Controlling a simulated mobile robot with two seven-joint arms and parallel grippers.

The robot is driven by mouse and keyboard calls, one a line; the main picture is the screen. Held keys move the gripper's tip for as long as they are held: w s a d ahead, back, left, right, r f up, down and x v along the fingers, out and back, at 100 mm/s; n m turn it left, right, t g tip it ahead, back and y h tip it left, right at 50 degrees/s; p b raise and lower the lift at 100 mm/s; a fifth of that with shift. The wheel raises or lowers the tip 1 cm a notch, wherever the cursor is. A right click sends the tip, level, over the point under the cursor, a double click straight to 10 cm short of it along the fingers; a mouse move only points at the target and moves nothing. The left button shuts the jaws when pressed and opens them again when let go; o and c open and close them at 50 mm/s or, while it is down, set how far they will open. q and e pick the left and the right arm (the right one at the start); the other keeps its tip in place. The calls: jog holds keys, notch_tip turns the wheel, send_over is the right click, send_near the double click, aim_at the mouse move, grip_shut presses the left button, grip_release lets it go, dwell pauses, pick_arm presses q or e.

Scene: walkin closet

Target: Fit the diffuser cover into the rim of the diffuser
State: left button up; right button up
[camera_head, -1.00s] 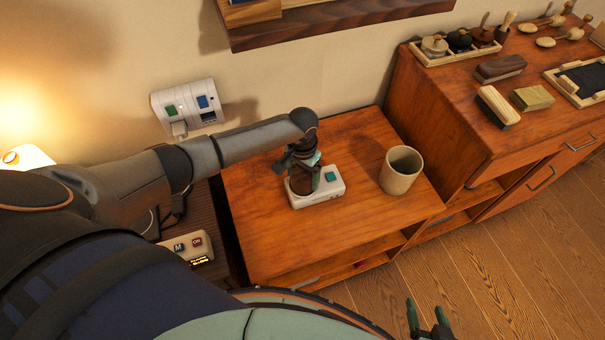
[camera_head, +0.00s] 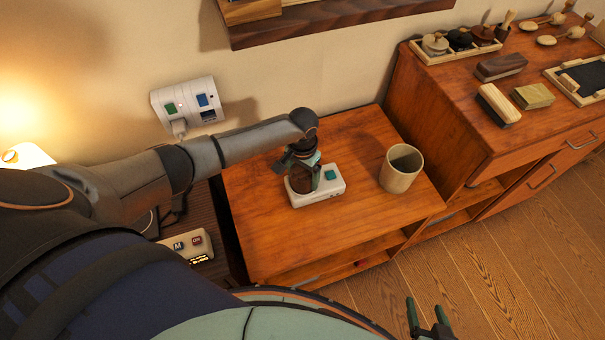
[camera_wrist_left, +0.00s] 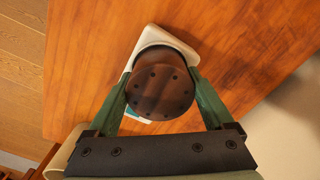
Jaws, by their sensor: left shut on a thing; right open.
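The diffuser (camera_head: 331,186) is a low white unit with a teal button, standing on the wooden cabinet. The diffuser cover (camera_head: 301,184) is a dark brown, rounded piece. My left gripper (camera_head: 305,176) is shut on it, over the left part of the diffuser. In the left wrist view, the cover (camera_wrist_left: 160,90) shows a ring of small holes and sits between the green fingers of my left gripper (camera_wrist_left: 161,80). The white diffuser body (camera_wrist_left: 153,36) shows behind it. The cover hides the rim, so I cannot tell whether it is seated. My right gripper (camera_head: 429,318) is open and empty at the bottom.
A beige cup (camera_head: 401,172) stands right of the diffuser on the cabinet top (camera_head: 355,135). A wall outlet box (camera_head: 187,105) is behind my left arm. A second wooden cabinet (camera_head: 450,100) with brushes and trays stands at the right. The low cabinet's front is clear.

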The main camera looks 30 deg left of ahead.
pick_arm(q)
jog(key=o, duration=1.1)
jog(key=shift+o, duration=0.2)
jog(key=shift+r, duration=0.15)
jog(key=shift+r+p, duration=2.4)
jog(key=shift+p, duration=0.35)
jog(key=shift+s, duration=0.1)
